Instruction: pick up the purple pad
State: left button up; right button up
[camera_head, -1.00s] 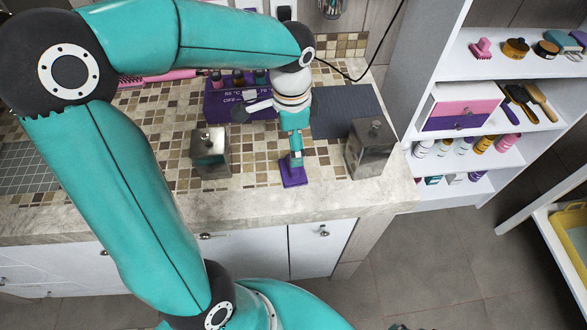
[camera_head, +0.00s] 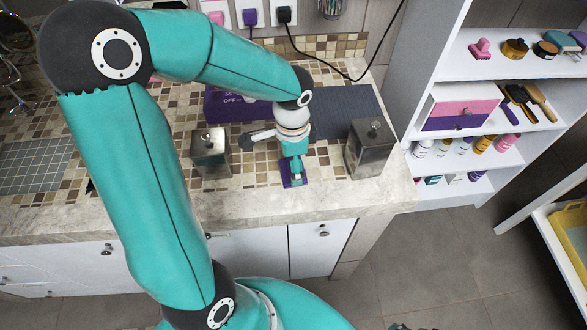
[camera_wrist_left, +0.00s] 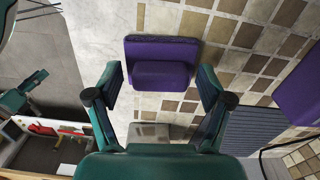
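The purple pad (camera_head: 285,175) lies on the tiled counter near its front edge, between two metal canisters. In the left wrist view the pad (camera_wrist_left: 160,50) is a flat purple slab with a raised purple block on it. My left gripper (camera_head: 295,178) is directly above the pad and hides part of it in the head view. In the left wrist view its fingers (camera_wrist_left: 160,76) are wide apart on either side of the raised block, with gaps to it. My right gripper (camera_wrist_left: 38,78) shows small at the left of the left wrist view; its finger state is unclear.
A metal canister (camera_head: 210,152) stands left of the pad and another metal canister (camera_head: 370,148) stands right. A purple box (camera_head: 225,104) and a grey mat (camera_head: 345,112) lie behind. A white shelf (camera_head: 470,160) stands at the right.

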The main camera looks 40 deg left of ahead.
pick_arm(q)
jog(key=c, duration=0.9)
jog(key=shift+c, duration=0.2)
notch_tip(320, 180, up, 20)
jog(key=shift+p, duration=0.4)
